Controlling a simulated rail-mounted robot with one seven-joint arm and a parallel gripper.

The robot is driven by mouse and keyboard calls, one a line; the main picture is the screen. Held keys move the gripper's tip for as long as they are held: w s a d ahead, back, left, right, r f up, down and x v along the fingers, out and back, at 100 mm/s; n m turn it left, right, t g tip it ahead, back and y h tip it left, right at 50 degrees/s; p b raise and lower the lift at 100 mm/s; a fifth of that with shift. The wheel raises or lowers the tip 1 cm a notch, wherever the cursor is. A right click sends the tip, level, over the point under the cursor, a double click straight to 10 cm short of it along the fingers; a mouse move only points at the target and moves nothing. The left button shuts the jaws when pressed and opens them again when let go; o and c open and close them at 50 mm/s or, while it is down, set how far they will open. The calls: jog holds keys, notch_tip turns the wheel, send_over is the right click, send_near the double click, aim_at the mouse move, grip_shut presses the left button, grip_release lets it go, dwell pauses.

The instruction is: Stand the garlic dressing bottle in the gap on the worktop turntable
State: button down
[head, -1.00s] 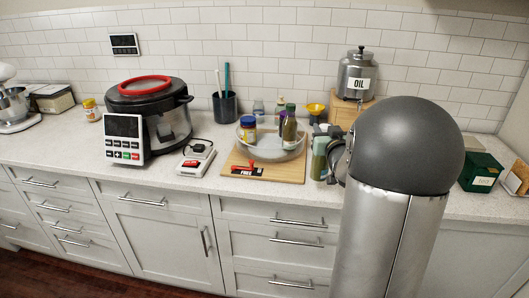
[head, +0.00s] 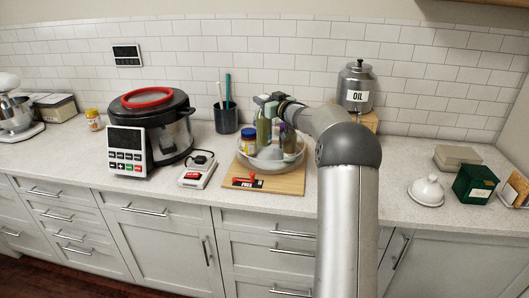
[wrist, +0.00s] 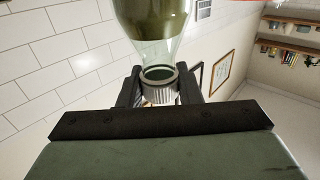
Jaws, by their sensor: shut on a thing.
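The garlic dressing bottle (head: 263,128), clear with olive-green contents, is upright in the head view at the back of the clear turntable (head: 262,166). My gripper (head: 268,100) is shut on its top from above. In the wrist view the bottle (wrist: 155,22) is seen close up, with its ribbed cap (wrist: 159,92) between the two fingers (wrist: 159,88). The bottle's base is hidden behind other items, so I cannot tell whether it touches the turntable. A blue-lidded jar (head: 248,138) stands left of it, and a dark bottle (head: 288,140) stands to its right.
The turntable sits on a wooden board (head: 285,183) with a red-handled item (head: 246,181) at the front. A pen cup (head: 226,118) is behind left, and an oil canister (head: 356,86) is behind right. My arm covers worktop right of the board.

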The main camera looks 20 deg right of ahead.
aim_at(269, 127)
notch_tip(269, 127, down, 9)
dwell(0.4)
jog(key=shift+f, duration=0.15)
jog(key=c, duration=1)
grip_release()
jog(key=shift+c, duration=0.2)
